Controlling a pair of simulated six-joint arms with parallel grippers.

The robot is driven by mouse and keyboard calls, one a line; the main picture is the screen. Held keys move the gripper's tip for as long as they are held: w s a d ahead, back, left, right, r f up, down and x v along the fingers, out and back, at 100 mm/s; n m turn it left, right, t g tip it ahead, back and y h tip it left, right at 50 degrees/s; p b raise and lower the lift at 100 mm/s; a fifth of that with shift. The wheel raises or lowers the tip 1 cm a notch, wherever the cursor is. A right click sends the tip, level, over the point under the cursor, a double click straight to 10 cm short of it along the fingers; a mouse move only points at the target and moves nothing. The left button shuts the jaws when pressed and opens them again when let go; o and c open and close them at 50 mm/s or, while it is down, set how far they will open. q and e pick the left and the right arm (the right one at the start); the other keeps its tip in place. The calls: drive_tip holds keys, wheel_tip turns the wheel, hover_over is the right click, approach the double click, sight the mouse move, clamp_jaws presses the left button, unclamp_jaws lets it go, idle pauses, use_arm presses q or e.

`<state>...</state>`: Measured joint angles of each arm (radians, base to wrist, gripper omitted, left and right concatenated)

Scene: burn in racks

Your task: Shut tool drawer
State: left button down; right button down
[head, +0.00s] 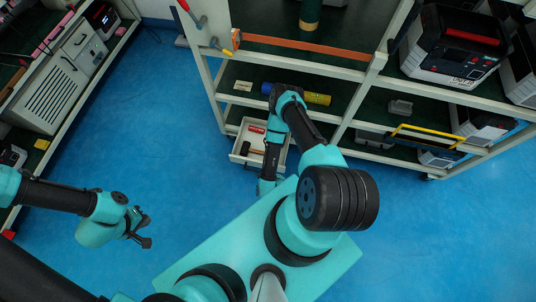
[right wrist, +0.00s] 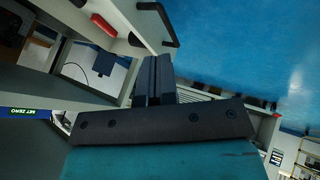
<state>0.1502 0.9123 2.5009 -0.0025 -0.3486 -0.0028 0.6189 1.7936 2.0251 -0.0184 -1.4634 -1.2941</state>
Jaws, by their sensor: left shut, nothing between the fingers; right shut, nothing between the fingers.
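The tool drawer (head: 236,157) is a white open-topped drawer pulled out from the lower part of the shelf rack. A red item (head: 256,129) and a dark tool (head: 246,148) lie in it. In the right wrist view its pale front wall (right wrist: 138,28) bears a black handle (right wrist: 162,20). My right gripper (right wrist: 154,60) is shut and empty, its tips close to the drawer's front; contact cannot be told. In the head view my right arm covers part of the drawer's right side. My left gripper (head: 143,231) is shut and empty, over the blue floor away from the drawer.
The rack (head: 219,105) holds a blue-and-yellow cylinder (head: 317,98) above the drawer and boxy devices (head: 455,45) at right. A yellow-handled frame (head: 428,131) juts out at right. A bench with equipment (head: 50,103) stands left. Blue floor (head: 185,150) between is clear.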

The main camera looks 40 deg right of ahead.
drive_tip(key=w+d+f, duration=0.4)
drive_tip(key=w+f, duration=0.3)
drive_tip(key=w, duration=0.1)
drive_tip(key=shift+d+f, duration=0.15)
drive_tip(key=shift+d, duration=0.05)
idle(0.4)
